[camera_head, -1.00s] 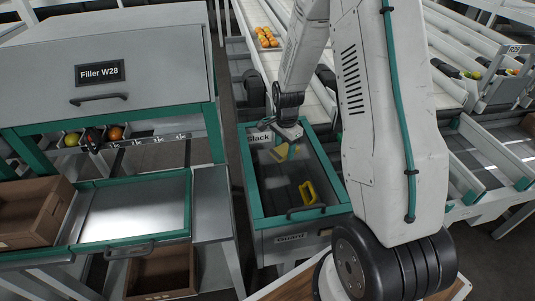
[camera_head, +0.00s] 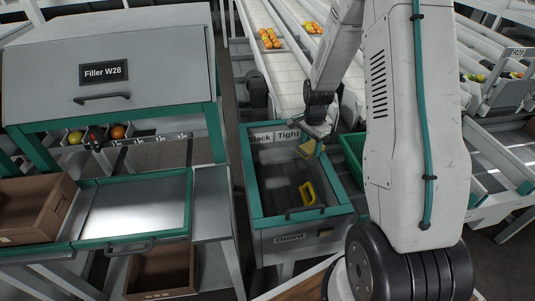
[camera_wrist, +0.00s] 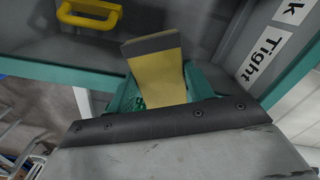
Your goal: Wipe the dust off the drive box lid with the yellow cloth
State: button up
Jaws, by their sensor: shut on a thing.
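The drive box (camera_head: 252,190) has a teal rim, a grey panel inside it and a yellow handle (camera_head: 307,193) on that panel. My gripper (camera_head: 314,142) is shut on the yellow cloth (camera_head: 307,150), over the right far part of the box. In the wrist view the cloth (camera_wrist: 158,82) sticks out between the teal fingers of my gripper (camera_wrist: 160,90), with a dark grey band along its far end. The handle (camera_wrist: 90,14) is at the upper left there. I cannot tell whether the cloth touches the lid, and no dust is clearly distinguishable.
Slack and Tight labels (camera_head: 287,135) are on the box's far edge, and a Guard label (camera_head: 289,238) is on its front. The Filler W28 machine (camera_head: 140,75) stands left. A green crate (camera_head: 354,150) is close on the right. Conveyors with tomatoes (camera_head: 270,38) run behind.

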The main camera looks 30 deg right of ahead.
jog(key=shift+r, duration=4.2)
jog(key=shift+a, duration=0.15)
